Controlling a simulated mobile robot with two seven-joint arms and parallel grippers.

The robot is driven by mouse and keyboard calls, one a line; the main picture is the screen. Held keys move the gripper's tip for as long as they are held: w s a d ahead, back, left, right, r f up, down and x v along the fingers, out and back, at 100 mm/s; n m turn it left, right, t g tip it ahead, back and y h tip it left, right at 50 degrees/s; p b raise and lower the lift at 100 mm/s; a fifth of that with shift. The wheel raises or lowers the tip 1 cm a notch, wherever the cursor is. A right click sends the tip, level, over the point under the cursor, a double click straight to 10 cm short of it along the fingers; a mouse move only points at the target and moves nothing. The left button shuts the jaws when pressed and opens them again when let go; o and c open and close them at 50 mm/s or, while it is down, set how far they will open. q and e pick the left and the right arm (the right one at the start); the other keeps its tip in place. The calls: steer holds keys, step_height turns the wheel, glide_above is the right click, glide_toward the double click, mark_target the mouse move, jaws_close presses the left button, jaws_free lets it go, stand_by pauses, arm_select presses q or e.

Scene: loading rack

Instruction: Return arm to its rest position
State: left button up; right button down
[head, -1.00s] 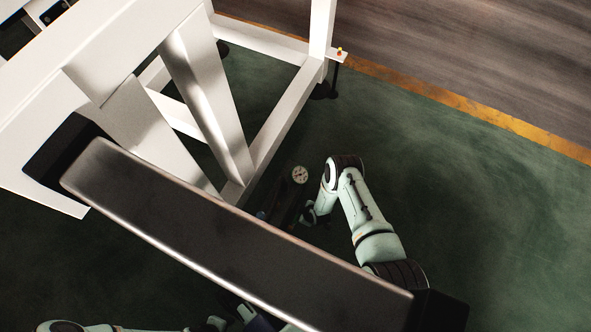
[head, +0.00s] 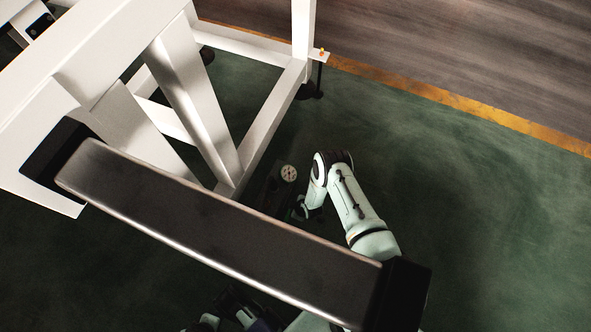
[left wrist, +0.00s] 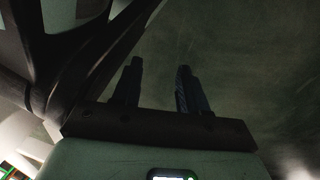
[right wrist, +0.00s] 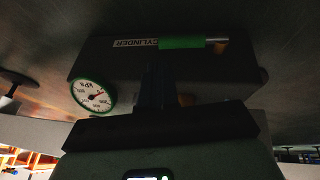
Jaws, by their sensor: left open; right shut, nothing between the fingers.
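My right arm (head: 350,200) is bent over the green floor at the right of the long dark bar in the head view. In the right wrist view my right gripper (right wrist: 154,68) is shut and empty. It points at a dark box with a round white gauge (right wrist: 94,95), a "CYLINDER" label and a green strip. Whether it touches the box cannot be told. In the left wrist view my left gripper (left wrist: 160,66) is open and empty, with dark green floor beyond its fingers. I cannot make it out surely in the head view.
The long dark bar (head: 215,225) with black ends crosses the head view and hides parts of my arms. A white rack frame (head: 192,95) stands at the upper left. Green floor (head: 480,220) is clear at right, up to an orange line (head: 470,110).

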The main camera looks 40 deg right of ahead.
arm_select(q)
steer(key=w+r+t+p, duration=0.2)
steer(key=w+r, duration=0.3)
steer(key=shift+w+d, duration=0.35)
steer(key=shift+d, duration=0.05)
arm_select(e)
steer(key=s+d+r, duration=0.1)
steer(key=d+r, duration=0.5)
steer(key=r, duration=0.1)
steer(key=shift+s+d+r, duration=0.25)
steer(key=shift+s, duration=0.1)
arm_select(q)
steer(key=shift+s, duration=0.15)
arm_select(e)
steer(key=shift+s, duration=0.1)
